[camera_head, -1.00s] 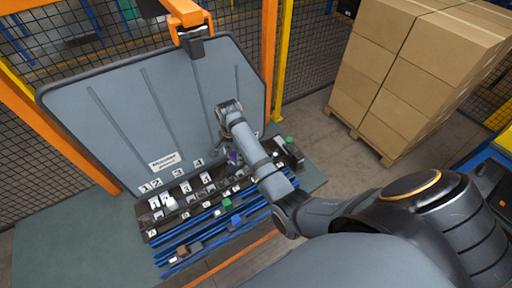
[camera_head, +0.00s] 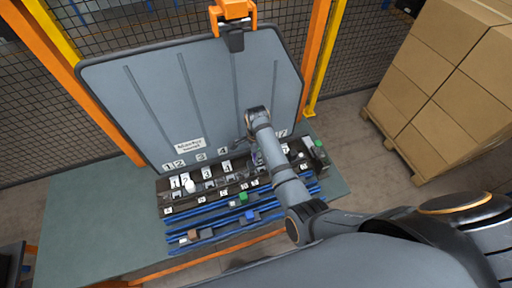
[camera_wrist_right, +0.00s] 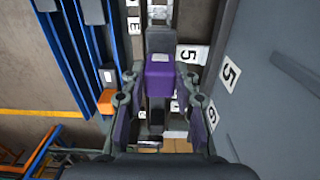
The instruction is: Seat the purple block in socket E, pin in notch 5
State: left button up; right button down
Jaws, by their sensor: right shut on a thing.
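The purple block (camera_wrist_right: 160,75) is between the fingers of my right gripper (camera_wrist_right: 159,84), which is shut on it in the right wrist view. A grey part of the fixture lies just beyond the block; I cannot tell whether they touch. A label that looks like E (camera_wrist_right: 134,25) is up and left of the block. A tag 5 (camera_wrist_right: 190,54) is to its right, with a larger 5 (camera_wrist_right: 229,74) on the grey panel. In the head view my right arm reaches the right half of the dark socket rack (camera_head: 207,199) and hides sockets there. The pin and notch are not distinguishable. My left gripper is out of view.
The raised grey panel (camera_head: 135,110) stands close behind the rack. Blue rails (camera_head: 208,228) with several small blocks lie in front, including green (camera_head: 243,197) and orange (camera_wrist_right: 106,101) ones. The green table (camera_head: 95,225) is clear at left. Stacked cartons (camera_head: 440,90) stand farther right.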

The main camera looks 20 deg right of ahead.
jog(key=shift+s+a+f, duration=0.1)
jog(key=shift+f, duration=0.1)
jog(key=shift+s, duration=0.1)
jog(key=shift+f, duration=0.35)
jog(key=shift+f, duration=1.05)
jog(key=shift+f+b, duration=0.65)
jog(key=shift+f, duration=0.55)
jog(key=c, duration=0.9)
grip_release()
jog(key=shift+c, duration=0.2)
